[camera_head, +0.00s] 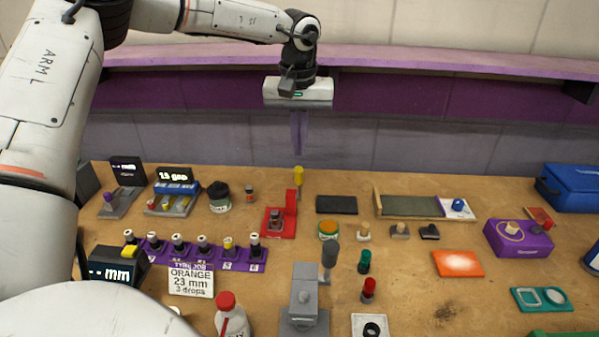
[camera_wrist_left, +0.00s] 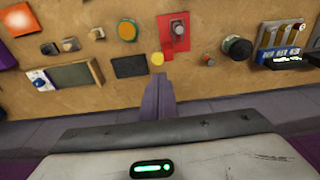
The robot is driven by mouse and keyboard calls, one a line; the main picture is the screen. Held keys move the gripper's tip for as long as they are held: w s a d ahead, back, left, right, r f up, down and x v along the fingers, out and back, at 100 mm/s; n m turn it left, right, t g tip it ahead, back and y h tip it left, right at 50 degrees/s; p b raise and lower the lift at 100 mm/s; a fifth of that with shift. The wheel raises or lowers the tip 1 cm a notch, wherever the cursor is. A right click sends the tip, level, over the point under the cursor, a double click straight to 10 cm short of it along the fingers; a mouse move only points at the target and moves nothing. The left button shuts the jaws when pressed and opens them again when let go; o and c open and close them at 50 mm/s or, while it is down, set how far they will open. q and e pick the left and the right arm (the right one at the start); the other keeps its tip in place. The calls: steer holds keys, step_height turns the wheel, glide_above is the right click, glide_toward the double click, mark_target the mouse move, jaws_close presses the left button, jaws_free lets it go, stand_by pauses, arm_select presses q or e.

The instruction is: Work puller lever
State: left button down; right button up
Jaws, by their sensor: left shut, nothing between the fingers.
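A small red bench device (camera_head: 291,212) stands near the back middle of the table, with a grey part on its base. A yellow-topped lever (camera_head: 298,177) stands upright just behind it. The wrist view shows the yellow knob (camera_wrist_left: 157,58) beside the red base (camera_wrist_left: 173,32). A grey device (camera_head: 303,305) with an upright dark-grey handle (camera_head: 330,256) stands at the front middle. No label shows which one is the puller. My left gripper (camera_head: 299,152) is shut and empty, pointing down above and behind the yellow knob, apart from it. My right gripper is out of view.
A purple rack (camera_head: 190,256) with several bottles stands left of the red device. A black pad (camera_head: 337,205) lies to its right, then a green board (camera_head: 408,207). A dark jar (camera_head: 219,197) stands to its left. A red-capped bottle (camera_head: 231,315) is at the front.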

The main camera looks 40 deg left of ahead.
arm_select(q)
step_height(320, 180, up, 6)
steer(key=w+a+p, duration=0.1)
steer(key=w+a, duration=0.1)
steer(key=shift+w+a+f+p, duration=0.15)
steer(key=shift+w+f+p, duration=0.1)
steer(key=shift+w+p, duration=0.1)
stand_by(0.4)
stand_by(0.5)
